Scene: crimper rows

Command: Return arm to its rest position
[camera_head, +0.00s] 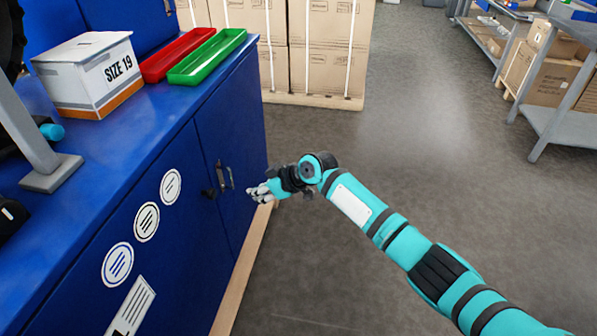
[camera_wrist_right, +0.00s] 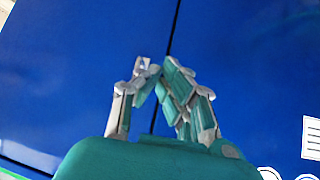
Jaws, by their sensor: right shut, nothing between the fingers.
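My right arm (camera_head: 405,245) is teal with black bands and reaches in from the lower right of the head view. Its gripper (camera_head: 260,191) is beside the front of the blue cabinet (camera_head: 95,215), near the door handles (camera_head: 225,176). In the right wrist view the right gripper's fingertips (camera_wrist_right: 152,68) come together with nothing between them. Behind them is the flat blue cabinet face (camera_wrist_right: 90,50) with a dark vertical seam. I cannot tell whether the gripper touches the cabinet. My left gripper is not in view.
On the cabinet top are a white SIZE 19 box (camera_head: 85,80), a red tray (camera_head: 165,62) and a green tray (camera_head: 205,60). Stacked cartons (camera_head: 325,50) stand behind. A grey shelf (camera_head: 560,105) is at the far right. The grey floor (camera_head: 420,110) between is clear.

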